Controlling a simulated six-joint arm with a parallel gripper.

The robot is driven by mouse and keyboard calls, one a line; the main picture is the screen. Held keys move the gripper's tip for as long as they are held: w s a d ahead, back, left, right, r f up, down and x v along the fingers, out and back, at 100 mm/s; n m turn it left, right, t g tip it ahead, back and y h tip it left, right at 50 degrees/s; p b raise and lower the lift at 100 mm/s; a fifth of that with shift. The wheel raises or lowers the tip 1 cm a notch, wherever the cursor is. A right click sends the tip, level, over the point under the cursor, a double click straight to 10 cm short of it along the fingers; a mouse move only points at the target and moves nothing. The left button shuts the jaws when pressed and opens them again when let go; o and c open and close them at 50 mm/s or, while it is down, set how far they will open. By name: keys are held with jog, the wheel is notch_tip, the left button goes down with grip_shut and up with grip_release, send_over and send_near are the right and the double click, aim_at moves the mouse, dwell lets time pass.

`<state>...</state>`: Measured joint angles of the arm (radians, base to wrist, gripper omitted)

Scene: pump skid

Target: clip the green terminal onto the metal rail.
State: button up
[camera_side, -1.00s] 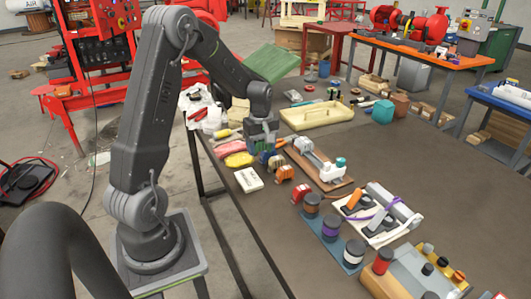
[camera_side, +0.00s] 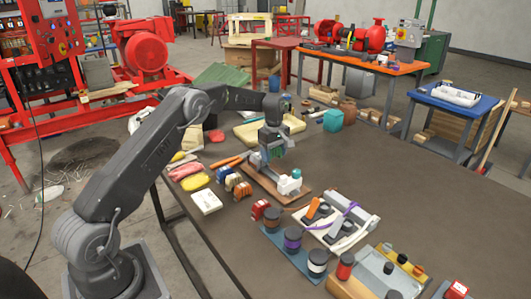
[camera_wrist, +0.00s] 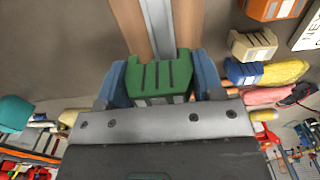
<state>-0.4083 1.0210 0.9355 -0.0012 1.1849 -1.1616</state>
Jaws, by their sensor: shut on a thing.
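The green terminal (camera_wrist: 160,78) is between the two blue fingers of my gripper (camera_wrist: 160,88) in the wrist view. My gripper is shut on it. The metal rail (camera_wrist: 158,22) runs along a wooden board (camera_wrist: 129,18) and lines up with the terminal in the wrist view. In the side view my gripper (camera_side: 274,156) points down over the board (camera_side: 297,197), which has a white and teal piece (camera_side: 289,183) at its near end. The terminal is small there and partly hidden by my fingers. I cannot tell whether it touches the rail.
Orange terminals (camera_side: 242,189), a red one (camera_side: 259,208) and a white box (camera_side: 206,201) lie left of and in front of the board. A white plate with switches (camera_side: 345,235) and a blue base with round parts (camera_side: 290,247) stand nearer. The bench (camera_side: 400,180) to the right is clear.

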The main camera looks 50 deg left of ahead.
aim_at(273, 174)
jog(key=shift+f, duration=2.7)
jog(key=shift+f, duration=1.05)
jog(key=o, duration=1)
